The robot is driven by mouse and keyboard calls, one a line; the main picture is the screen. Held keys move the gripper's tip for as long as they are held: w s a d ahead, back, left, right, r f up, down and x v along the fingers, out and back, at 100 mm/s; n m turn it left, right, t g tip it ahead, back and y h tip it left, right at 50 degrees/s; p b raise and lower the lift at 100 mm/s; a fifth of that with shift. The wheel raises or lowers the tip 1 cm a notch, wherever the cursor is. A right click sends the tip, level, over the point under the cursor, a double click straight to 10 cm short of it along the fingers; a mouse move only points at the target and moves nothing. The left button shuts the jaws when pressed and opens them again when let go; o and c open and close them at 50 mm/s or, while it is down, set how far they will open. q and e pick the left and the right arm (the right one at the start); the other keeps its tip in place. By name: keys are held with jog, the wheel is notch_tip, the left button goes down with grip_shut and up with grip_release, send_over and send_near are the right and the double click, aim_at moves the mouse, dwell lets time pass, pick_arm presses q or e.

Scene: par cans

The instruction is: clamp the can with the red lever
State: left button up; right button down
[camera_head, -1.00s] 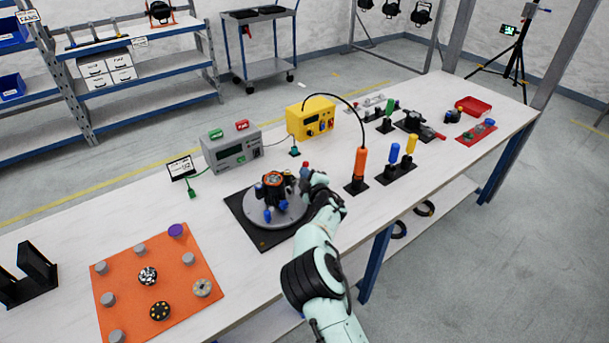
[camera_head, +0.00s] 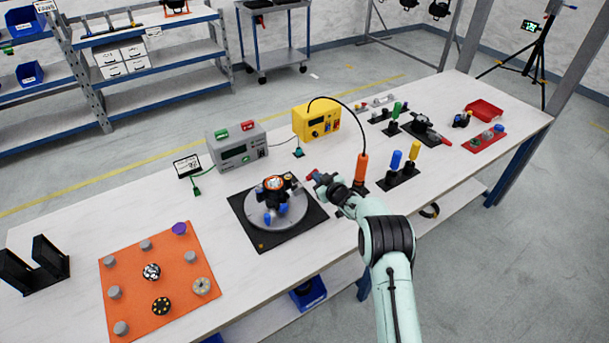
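A dark can with an orange ring on top (camera_head: 274,184) stands upright in a fixture on a round grey plate (camera_head: 296,212). Blue knobs (camera_head: 270,217) show at the fixture's front. A small red piece, perhaps the tip of the red lever (camera_head: 310,176), shows just right of the fixture, at the end of my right gripper (camera_head: 318,180). My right gripper is beside the fixture; its fingers are too small and dark to tell whether they are open or hold the red piece. My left gripper is not in view.
A black mat (camera_head: 262,241) lies under the round plate. A grey power supply (camera_head: 237,148) and a yellow unit (camera_head: 316,121) stand behind. An orange board (camera_head: 190,239) with pucks lies left.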

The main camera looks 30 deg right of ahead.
jog(key=shift+f, duration=0.25)
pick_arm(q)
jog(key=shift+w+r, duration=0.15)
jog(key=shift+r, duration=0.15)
pick_arm(e)
jog(key=shift+d+f, duration=0.1)
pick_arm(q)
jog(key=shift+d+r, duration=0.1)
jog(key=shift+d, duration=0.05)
pick_arm(e)
jog(key=shift+d+f, duration=0.2)
jog(key=shift+f, duration=0.15)
dwell(1.3)
